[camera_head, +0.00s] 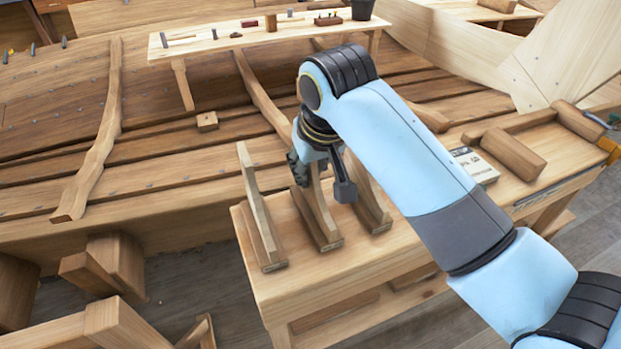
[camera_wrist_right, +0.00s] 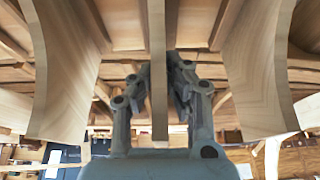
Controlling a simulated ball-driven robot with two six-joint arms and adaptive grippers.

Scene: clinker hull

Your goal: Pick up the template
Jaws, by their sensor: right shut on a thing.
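Three curved wooden templates stand upright side by side on the wooden bench. The middle template (camera_head: 323,222) is between the fingers of my right gripper (camera_head: 321,178), which is shut on its upper part. Its foot appears to rest on the bench top. In the right wrist view the template's thin edge (camera_wrist_right: 157,50) runs between the two dark fingers (camera_wrist_right: 159,85). The left template (camera_head: 259,220) and right template (camera_head: 372,205) stand apart from the gripper, one on each side. My arm partly hides the right one. My left gripper is not in view.
The bench (camera_head: 340,270) also bears a wooden mallet (camera_head: 513,152) and a small labelled box (camera_head: 474,165) at right. A planked hull with ribs (camera_head: 95,140) lies behind. A long plank (camera_head: 255,34) with small tools and a dark bucket (camera_head: 362,8) is at the back.

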